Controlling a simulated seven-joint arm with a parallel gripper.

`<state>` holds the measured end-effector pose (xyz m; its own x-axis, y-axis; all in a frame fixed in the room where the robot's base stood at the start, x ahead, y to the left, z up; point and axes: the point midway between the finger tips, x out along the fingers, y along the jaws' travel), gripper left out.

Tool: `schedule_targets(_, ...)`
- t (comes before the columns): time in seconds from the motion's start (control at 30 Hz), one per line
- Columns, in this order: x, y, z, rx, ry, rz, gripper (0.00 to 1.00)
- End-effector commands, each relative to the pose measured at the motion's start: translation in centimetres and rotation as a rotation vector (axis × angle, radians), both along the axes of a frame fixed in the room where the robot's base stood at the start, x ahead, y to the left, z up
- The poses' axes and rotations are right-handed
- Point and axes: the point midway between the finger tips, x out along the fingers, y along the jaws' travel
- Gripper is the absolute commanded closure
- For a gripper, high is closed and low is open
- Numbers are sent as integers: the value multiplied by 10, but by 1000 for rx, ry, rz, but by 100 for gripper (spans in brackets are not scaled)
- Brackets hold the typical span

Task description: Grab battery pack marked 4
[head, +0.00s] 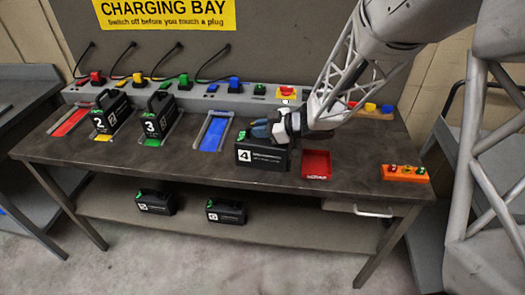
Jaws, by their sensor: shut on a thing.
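The battery pack marked 4 (261,158) is a black box with a white 4 on its front label. It is at the front middle of the bench, between the blue bay and the red tray. My gripper (279,130) is at its top and is shut on it. The fingers and arm hide the pack's handle. I cannot tell whether the pack's underside touches the bench top.
Packs marked 2 (112,116) and 3 (160,119) stand upright at the left. An empty blue bay (214,133), a red tray (316,165) and an orange block (404,173) are on the bench (200,168). Two more packs lie on the lower shelf (290,230).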

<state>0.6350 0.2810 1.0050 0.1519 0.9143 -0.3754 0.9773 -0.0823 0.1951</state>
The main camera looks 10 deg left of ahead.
Motion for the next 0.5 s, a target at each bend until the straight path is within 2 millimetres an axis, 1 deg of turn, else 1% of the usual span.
schedule_targets(0.5,1,0,4,1,-3,0,100)
